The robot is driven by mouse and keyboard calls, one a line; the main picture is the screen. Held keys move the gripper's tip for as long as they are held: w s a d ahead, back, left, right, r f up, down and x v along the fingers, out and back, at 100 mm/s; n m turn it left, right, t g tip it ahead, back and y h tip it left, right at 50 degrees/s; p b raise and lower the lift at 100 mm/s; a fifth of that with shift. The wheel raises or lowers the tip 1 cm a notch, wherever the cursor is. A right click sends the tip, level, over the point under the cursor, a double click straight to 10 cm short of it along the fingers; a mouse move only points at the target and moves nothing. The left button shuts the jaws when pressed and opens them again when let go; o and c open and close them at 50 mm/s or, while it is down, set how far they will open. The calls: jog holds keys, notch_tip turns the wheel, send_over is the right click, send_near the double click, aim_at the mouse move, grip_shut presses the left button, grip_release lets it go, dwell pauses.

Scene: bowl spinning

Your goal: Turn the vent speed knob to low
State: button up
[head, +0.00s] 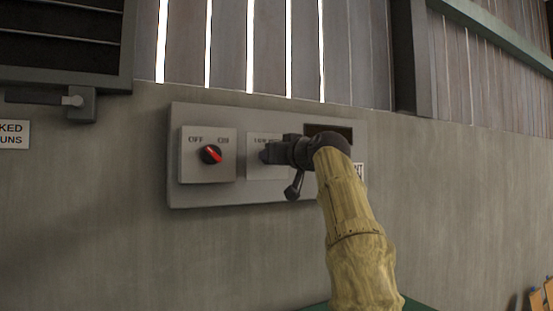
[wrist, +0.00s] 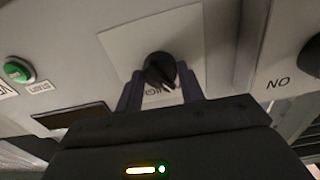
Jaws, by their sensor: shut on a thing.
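The vent speed knob (wrist: 160,70) is small, round and black, with a pale pointer mark toward its lower right in the wrist view. It sits on a light square plate (wrist: 120,42) on the wall panel. Lettering beside it is partly covered by the knob and fingers. My gripper (wrist: 160,88) has one dark finger on each side of the knob and is shut on it. In the head view my gripper (head: 265,155) reaches the middle plate (head: 262,173) from the right and hides the knob.
The grey panel (head: 210,118) also carries a red-marked OFF/ON switch (head: 211,154) left of my gripper. A green button (wrist: 18,70) and a dark rectangular window (wrist: 75,117) show in the wrist view. A latch (head: 72,100) is at upper left.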

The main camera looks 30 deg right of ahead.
jog(key=shift+o, duration=0.2)
jog(key=shift+n, duration=0.3)
jog(key=o, duration=0.6)
jog(key=shift+c, duration=0.2)
jog(key=o, duration=0.4)
jog(key=shift+w+f, duration=0.1)
jog(key=shift+w, duration=0.1)
jog(key=shift+s, duration=0.15)
jog(key=s+b, duration=0.8)
jog(key=s, duration=0.9)
jog(key=shift+d, duration=0.3)
jog(key=shift+w, duration=0.1)
